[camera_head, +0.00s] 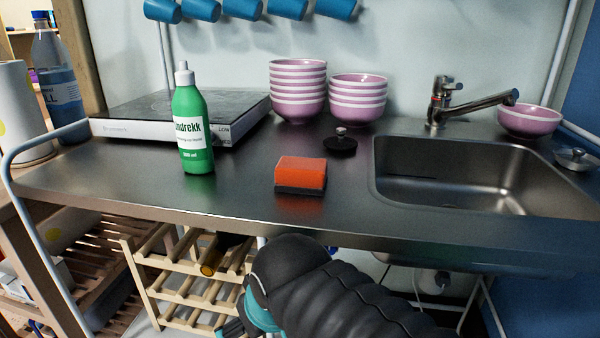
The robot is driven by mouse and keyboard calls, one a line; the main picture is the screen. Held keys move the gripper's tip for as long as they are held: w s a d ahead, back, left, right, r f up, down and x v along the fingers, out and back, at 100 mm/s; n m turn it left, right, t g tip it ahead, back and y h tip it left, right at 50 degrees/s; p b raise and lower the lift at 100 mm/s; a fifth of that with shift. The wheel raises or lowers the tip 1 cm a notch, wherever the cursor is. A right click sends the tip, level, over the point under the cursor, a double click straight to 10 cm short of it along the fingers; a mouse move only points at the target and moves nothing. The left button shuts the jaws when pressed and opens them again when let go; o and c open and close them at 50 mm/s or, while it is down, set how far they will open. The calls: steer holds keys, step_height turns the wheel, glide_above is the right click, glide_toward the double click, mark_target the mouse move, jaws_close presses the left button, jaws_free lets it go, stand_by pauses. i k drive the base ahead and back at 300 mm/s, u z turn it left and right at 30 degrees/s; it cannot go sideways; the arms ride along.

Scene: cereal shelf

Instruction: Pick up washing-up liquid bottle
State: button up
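The washing-up liquid bottle (190,128) is green with a white label and a white cap. It stands upright on the steel counter (110,175), in front of the hob and left of the orange sponge. My arm shows at the bottom middle, below the counter's front edge. Only a small part of my gripper (234,322) shows at its lower left end, well below the bottle and apart from it. Its fingers are mostly hidden or out of frame, so I cannot tell whether it is open or shut.
An orange sponge (301,174) lies right of the bottle. The hob (125,116) is behind the bottle. Pink bowl stacks (298,95) stand at the back, and a sink (455,170) is at right. A wooden bottle rack (165,268) is under the counter. A metal rail (50,134) edges the counter's left end.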

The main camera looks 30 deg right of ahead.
mark_target(189, 108)
steer(key=k, duration=0.2)
steer(key=z, duration=2.6)
steer(key=k, duration=1.1)
steer(key=u, duration=2.25)
